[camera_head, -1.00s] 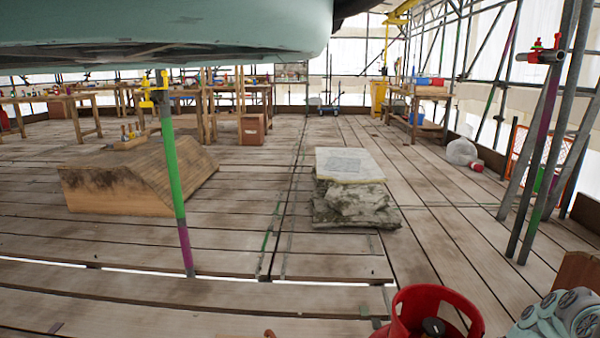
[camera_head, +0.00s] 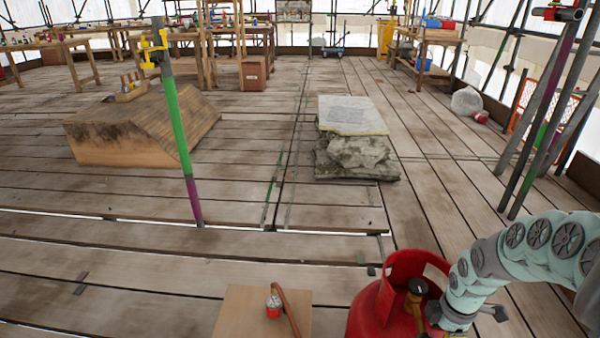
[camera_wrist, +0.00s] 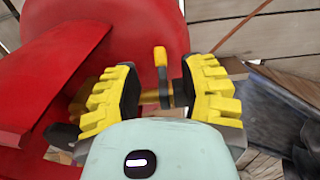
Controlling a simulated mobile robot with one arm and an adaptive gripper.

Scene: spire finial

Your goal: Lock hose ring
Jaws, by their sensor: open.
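A red gas cylinder (camera_head: 372,308) with a raised collar stands at the bottom right of the head view. It fills the upper left of the wrist view (camera_wrist: 150,30). A brass valve (camera_head: 416,287) sits inside the collar opening. In the wrist view, a small orange-yellow lever (camera_wrist: 161,58) and brass fitting show between my jaws. My gripper (camera_wrist: 158,88) is open, with yellow ribbed fingers on either side of the fitting; I cannot tell whether they touch it. I cannot make out a hose ring clearly.
The wooden box (camera_head: 240,312) stands left of the cylinder. A stone block stack (camera_head: 352,155), a wooden ramp block (camera_head: 140,125) and a green-and-purple pole (camera_head: 178,140) stand farther off. Scaffold poles (camera_head: 540,110) rise at right. The planked floor between is mostly clear.

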